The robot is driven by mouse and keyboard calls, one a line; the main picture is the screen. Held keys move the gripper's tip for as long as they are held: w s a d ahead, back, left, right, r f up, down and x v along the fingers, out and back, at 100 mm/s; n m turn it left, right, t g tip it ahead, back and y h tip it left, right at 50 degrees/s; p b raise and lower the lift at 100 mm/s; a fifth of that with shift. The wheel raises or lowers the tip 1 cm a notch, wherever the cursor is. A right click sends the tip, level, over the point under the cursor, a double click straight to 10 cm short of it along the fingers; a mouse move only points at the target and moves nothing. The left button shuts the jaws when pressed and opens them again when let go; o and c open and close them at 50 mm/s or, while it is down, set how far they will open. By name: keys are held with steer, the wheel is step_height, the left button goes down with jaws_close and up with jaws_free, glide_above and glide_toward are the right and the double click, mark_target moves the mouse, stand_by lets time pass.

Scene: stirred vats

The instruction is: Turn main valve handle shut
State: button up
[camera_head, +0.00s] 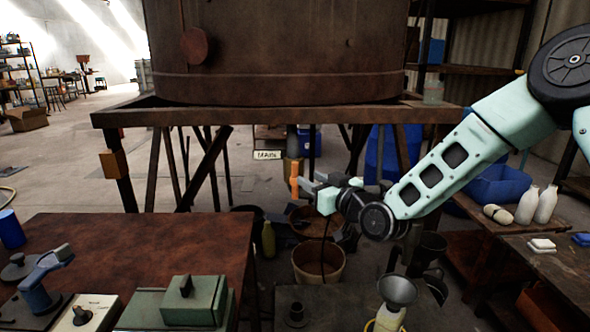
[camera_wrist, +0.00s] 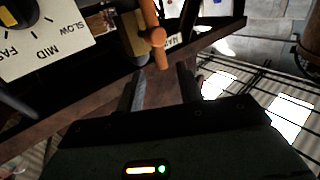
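The main valve handle is an orange bar (camera_head: 294,181) on a pipe under the vat, beside a white MAIN label (camera_head: 267,154). In the head view it hangs about upright. My gripper (camera_head: 308,186) is just right of it, fingers pointing left toward it. In the wrist view the orange handle (camera_wrist: 150,25) comes down from the top edge, its lower end near the gap between my fingertips (camera_wrist: 161,72). The fingers are apart with nothing gripped. I cannot tell whether they touch the handle. The label (camera_wrist: 173,41) is partly hidden behind the handle.
The rusty vat (camera_head: 280,50) stands on a metal frame (camera_head: 230,118) with slanted legs. A bucket (camera_head: 318,262) is on the floor below. A brown table (camera_head: 150,245) stands at front left. A speed dial plate (camera_wrist: 45,40) fills the wrist view's upper left.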

mark_target(297, 172)
steer(key=x, duration=0.7)
steer(key=shift+w+a+p, duration=0.25)
steer(key=shift+w+p, duration=0.1)
jaws_close()
